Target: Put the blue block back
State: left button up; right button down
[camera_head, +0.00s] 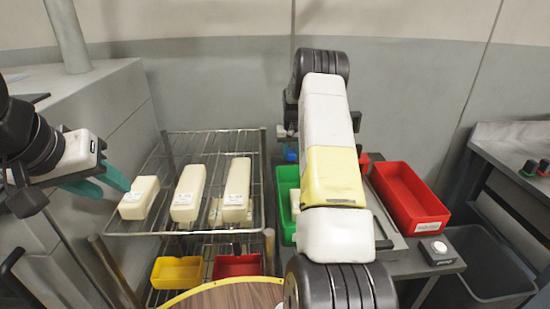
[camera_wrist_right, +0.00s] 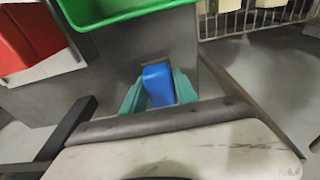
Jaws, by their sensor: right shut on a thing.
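The blue block (camera_wrist_right: 158,84) is between the teal fingers of my right gripper (camera_wrist_right: 159,92) in the right wrist view, and the gripper is shut on it. A small blue patch of it (camera_head: 290,154) shows in the head view, just beyond the green bin (camera_head: 287,180). My right arm hides most of that gripper there. I cannot tell whether the block touches the grey surface behind it.
Several cream blocks, one of them nearest the left gripper (camera_head: 139,197), lie on the rack. A yellow bin (camera_head: 177,272) and a red bin (camera_head: 237,266) are below. A larger red bin (camera_head: 408,198) stands right of my arm, near a button box (camera_head: 437,250).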

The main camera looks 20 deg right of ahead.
jog(key=shift+f, duration=2.35)
jog(key=shift+f, duration=0.1)
jog(key=c, duration=0.9)
grip_release()
jog(key=shift+c, duration=0.2)
